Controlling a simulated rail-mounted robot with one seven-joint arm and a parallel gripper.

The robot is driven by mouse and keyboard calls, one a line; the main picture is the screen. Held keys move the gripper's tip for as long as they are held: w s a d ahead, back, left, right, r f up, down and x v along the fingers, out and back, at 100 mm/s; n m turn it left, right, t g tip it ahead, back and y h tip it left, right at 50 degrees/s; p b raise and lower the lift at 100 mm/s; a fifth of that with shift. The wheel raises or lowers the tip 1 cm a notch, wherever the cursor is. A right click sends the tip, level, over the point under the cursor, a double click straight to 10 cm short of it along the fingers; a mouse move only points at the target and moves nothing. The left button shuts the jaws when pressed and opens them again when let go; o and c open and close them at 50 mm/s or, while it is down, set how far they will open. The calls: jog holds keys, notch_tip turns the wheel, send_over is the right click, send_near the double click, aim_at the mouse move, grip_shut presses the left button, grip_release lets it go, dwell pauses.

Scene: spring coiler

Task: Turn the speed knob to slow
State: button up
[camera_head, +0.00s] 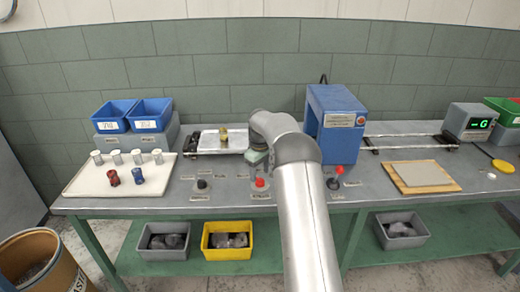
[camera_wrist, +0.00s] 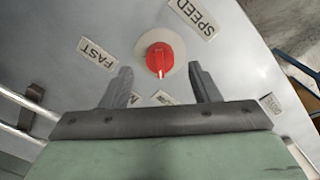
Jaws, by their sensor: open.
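The red speed knob (camera_wrist: 160,60) sits on a pale round base on the grey surface in the wrist view. A white mark on it points toward the bottom of that picture, toward my gripper. A SPEED label (camera_wrist: 194,17) is at its upper right and a FAST label (camera_wrist: 97,54) at its left. Another label (camera_wrist: 165,98) near the fingers is partly hidden. My gripper (camera_wrist: 162,85) is open and empty, its fingertips apart and short of the knob in the picture.
A black knob (camera_head: 202,184) stands to the left and another red knob (camera_head: 339,170) to the right. The blue machine (camera_head: 336,120) stands behind on the right. A white board (camera_head: 95,180) with several cylinders lies at left, a tan board (camera_head: 420,176) at right.

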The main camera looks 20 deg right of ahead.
aim_at(260, 179)
notch_tip(260, 179, up, 14)
dwell(0.3)
jog(key=shift+r, duration=0.1)
jog(key=s+a+r+m, duration=0.1)
jog(key=s+a+r, duration=0.1)
jog(key=s+a, duration=0.55)
jog(key=s+a+r+m, duration=0.1)
jog(key=s+a+r, duration=0.2)
jog(key=s+a, duration=0.4)
jog(key=s+a+f+m, duration=0.1)
jog(key=s+a+f, duration=0.1)
jog(key=s, duration=0.7)
jog(key=s+a+f, duration=0.2)
jog(key=s+f, duration=0.2)
jog(key=s, duration=0.6)
jog(key=s+a+f+m, duration=0.1)
jog(key=s+a+f, duration=0.1)
jog(key=s, duration=0.7)
jog(key=shift+s+f+m, duration=0.15)
jog(key=shift+f+m, duration=0.15)
jog(key=shift+f, duration=0.55)
